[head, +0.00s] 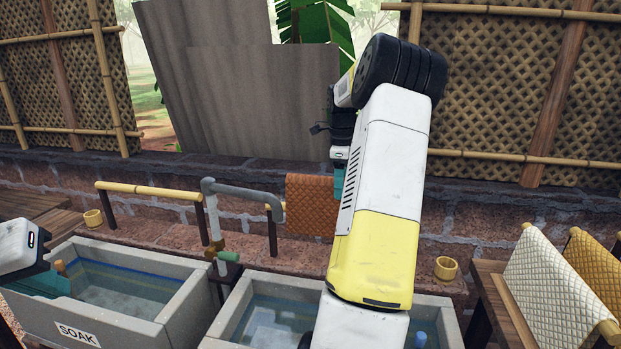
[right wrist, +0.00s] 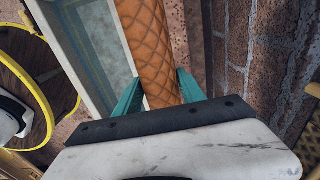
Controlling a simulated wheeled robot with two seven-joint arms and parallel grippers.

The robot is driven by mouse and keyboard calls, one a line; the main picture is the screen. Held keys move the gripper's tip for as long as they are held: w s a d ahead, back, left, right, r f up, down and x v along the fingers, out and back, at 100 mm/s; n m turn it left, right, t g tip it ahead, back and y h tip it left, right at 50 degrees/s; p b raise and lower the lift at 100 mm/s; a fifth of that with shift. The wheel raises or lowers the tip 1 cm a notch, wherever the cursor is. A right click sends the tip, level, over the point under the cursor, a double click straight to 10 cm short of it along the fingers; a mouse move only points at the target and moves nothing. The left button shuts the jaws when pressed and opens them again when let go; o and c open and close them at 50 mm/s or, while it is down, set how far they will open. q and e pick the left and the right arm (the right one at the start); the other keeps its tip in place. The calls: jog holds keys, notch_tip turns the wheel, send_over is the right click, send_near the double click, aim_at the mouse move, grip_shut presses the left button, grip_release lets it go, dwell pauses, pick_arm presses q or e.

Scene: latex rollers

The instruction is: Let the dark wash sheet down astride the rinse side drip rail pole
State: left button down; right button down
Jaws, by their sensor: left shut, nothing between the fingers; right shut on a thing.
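The dark wash sheet (head: 308,205) is brown-orange and quilted. In the head view it hangs left of my right arm, over the ledge behind the rinse trough. A short yellow stub of the rinse side pole (head: 283,206) shows at its left edge, below its top; the sheet and arm hide the rest. I cannot tell whether the pole is between its halves. My right gripper (right wrist: 158,90) is shut on the sheet, which runs between its teal fingers in the right wrist view. My left gripper (head: 42,283) is shut and empty over the soak trough's left end.
The soak trough (head: 150,327) and rinse trough (head: 232,317) stand in front. A grey pipe (head: 237,191) with a tap rises between them, close left of the sheet. A bare bamboo pole (head: 150,190) is at left. Cream (head: 550,285) and golden (head: 590,262) sheets hang at right.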

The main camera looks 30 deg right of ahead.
jog(key=shift+f, duration=4.45)
jog(key=c, duration=0.6)
grip_release()
jog(key=shift+f, duration=0.1)
notch_tip(320, 180, up, 8)
jog(key=shift+a, duration=0.15)
